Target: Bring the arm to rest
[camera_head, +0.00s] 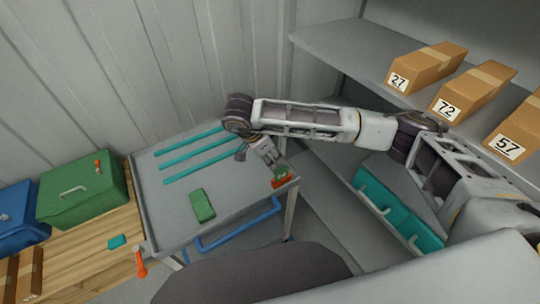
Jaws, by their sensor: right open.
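My right arm comes in from the right and reaches across to the grey cart (237,201). My right gripper (276,163) points down over the cart's right corner and is open. Just below its fingertips is a small red piece with a green part in it (283,182). I cannot tell whether the fingers touch it. A green block (202,205) lies on the cart top, left of the gripper and apart from it. My left gripper is not in view.
Teal strips (195,157) lie along the cart's back. A wooden bench (90,237) at left holds a green case (84,188), a blue case (22,211) and a small teal piece (117,241). Shelves at right hold numbered boxes 27 (428,62), 72 and 57, with teal bins (390,208) below.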

